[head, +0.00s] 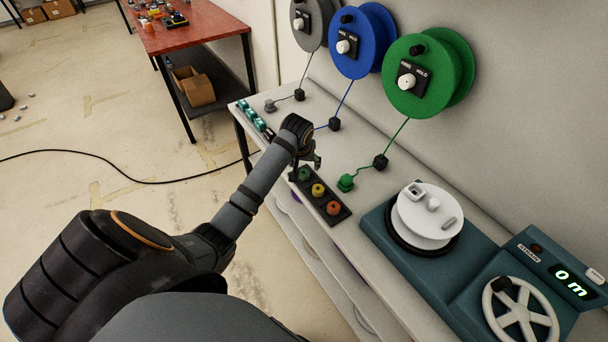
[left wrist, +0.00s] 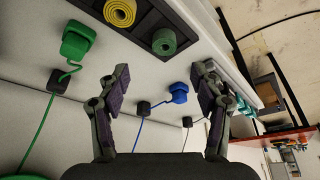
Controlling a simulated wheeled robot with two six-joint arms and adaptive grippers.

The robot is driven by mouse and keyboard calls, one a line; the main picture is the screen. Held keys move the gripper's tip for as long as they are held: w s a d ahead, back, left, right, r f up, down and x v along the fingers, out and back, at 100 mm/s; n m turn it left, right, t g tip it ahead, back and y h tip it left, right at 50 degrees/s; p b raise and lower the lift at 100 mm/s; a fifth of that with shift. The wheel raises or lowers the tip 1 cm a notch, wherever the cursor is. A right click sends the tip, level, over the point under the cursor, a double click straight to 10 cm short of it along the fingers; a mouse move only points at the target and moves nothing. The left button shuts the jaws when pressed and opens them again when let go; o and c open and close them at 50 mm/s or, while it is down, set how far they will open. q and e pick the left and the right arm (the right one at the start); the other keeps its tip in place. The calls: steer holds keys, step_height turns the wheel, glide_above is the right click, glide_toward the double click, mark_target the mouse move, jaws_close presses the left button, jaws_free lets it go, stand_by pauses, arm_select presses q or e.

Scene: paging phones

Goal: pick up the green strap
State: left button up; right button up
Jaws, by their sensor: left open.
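The green strap (head: 304,174) is a small roll in the end slot of a black tray (head: 345,213) on the white bench. It also shows in the left wrist view (left wrist: 164,42), just beyond the fingertips and roughly between them. A yellow roll (head: 318,190) and an orange roll (head: 333,208) sit beside it in the tray. My left gripper (head: 307,161) is at the strap's end of the tray. In the left wrist view my left gripper (left wrist: 161,80) is open with nothing between its fingers. My right gripper is not in view.
Green (head: 420,78), blue (head: 357,42) and grey (head: 310,20) reels hang on the wall, with cords running to the bench. A green plug (head: 346,183) lies near the tray. A teal machine with a white spool (head: 428,215) stands to the right. Teal pieces (head: 256,118) lie beyond the gripper.

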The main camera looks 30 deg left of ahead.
arm_select(q)
glide_above(304, 172)
steer(key=s+d, duration=0.2)
steer(key=s, duration=0.1)
steer(key=f, duration=0.4)
steer(key=shift+w+f, duration=0.15)
steer(key=shift+w, duration=0.1)
steer(key=shift+a+p+x, duration=0.25)
steer(key=shift+x, duration=1.05)
steer(key=shift+a+p+x, duration=0.2)
steer(key=shift+x, duration=1.1)
steer(key=shift+c, duration=0.9)
steer(key=c, duration=0.7)
